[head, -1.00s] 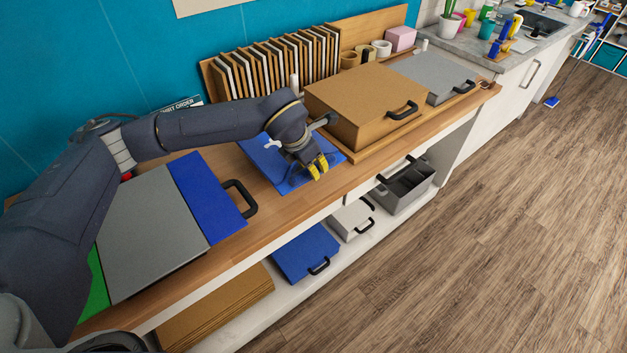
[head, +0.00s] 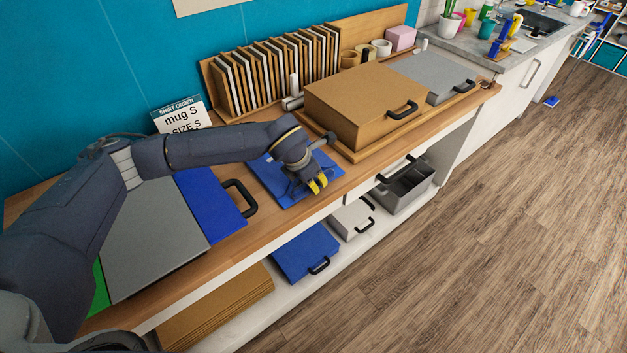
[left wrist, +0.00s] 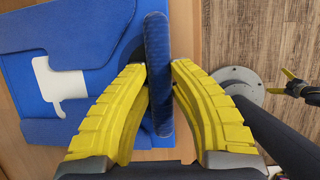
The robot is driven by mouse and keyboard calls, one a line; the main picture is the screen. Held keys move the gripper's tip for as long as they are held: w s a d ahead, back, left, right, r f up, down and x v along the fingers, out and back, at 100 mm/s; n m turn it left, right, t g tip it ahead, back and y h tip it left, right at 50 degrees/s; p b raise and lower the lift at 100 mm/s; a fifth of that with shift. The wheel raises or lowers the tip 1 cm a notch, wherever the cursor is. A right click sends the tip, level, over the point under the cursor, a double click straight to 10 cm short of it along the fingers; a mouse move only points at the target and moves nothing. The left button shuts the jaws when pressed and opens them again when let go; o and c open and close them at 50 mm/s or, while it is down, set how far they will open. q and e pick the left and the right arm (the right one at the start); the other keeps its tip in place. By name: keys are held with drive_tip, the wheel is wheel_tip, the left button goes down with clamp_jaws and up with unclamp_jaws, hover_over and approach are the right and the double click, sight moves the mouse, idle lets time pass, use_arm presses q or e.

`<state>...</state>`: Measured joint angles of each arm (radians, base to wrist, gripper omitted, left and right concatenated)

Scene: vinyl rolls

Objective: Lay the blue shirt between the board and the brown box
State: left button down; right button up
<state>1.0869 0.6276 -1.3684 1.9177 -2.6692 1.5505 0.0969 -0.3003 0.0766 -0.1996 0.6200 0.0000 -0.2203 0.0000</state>
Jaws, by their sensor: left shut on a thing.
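The blue shirt (head: 268,178), a flat folded piece, is between the board and the brown box, at or just above the counter; I cannot tell if it touches. Its white print (left wrist: 62,88) shows in the left wrist view. My left gripper (head: 319,183) is shut on its thick blue front edge or handle (left wrist: 158,60). My arm hides part of the shirt. The board (head: 155,232), grey with blue and green ends, lies to the left. The brown box (head: 362,100) stands to the right. My right gripper (left wrist: 283,83) shows small in the left wrist view, its yellow fingers apart.
A rack (head: 270,75) of upright boards is at the back. A grey box (head: 435,75) sits beyond the brown box. The counter's front edge is close to my left gripper. Bins and boxes fill the shelf below.

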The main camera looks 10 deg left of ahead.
use_arm(q)
drive_tip(key=c, duration=1.3)
unclamp_jaws()
drive_tip(key=v, duration=1.2)
